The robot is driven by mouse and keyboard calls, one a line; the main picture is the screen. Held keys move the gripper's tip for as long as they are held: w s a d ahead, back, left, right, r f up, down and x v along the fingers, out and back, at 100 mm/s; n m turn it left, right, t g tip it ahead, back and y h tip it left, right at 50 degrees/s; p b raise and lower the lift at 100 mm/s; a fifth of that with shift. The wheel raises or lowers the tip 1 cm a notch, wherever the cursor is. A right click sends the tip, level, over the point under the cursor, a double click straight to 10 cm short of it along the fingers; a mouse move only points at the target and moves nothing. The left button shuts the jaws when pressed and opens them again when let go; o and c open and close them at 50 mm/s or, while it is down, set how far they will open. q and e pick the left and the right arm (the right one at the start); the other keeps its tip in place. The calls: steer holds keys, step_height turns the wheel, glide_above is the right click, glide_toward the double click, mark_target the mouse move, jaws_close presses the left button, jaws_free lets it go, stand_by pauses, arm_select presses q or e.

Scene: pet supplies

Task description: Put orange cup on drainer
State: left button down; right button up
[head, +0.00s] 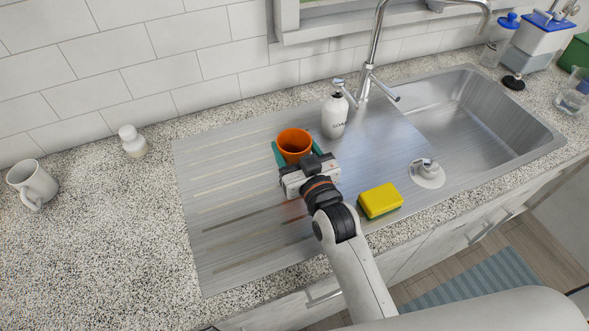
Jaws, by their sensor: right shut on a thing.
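The orange cup (294,143) is upright over the ridged metal drainer (225,222), left of the white soap bottle. My right gripper (294,152) reaches in from the lower right. Its green fingers are shut on the cup, one on each side. The cup's lower part is hidden behind the gripper, so I cannot tell whether its base touches the drainer. My left gripper is not in view.
A white soap bottle (334,116) stands close right of the cup, by the tap (371,60). A yellow sponge (380,200) lies right of my wrist. A mug (34,184) and small white bottle (132,141) stand on the left counter. The drainer's left part is clear.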

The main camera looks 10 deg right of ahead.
step_height(320, 180, down, 2)
steer(key=shift+f, duration=2)
steer(key=o, duration=1)
steer(key=shift+f, duration=0.1)
steer(key=shift+c, duration=0.2)
steer(key=s, duration=0.3)
steer(key=s+d+b, duration=0.1)
steer(key=s, duration=0.3)
steer(key=s+d, duration=0.1)
steer(key=s, duration=0.3)
steer(key=shift+d+b, duration=0.1)
steer(key=shift+b, duration=0.3)
steer(key=shift+s+d, duration=0.1)
steer(key=shift+s, duration=0.35)
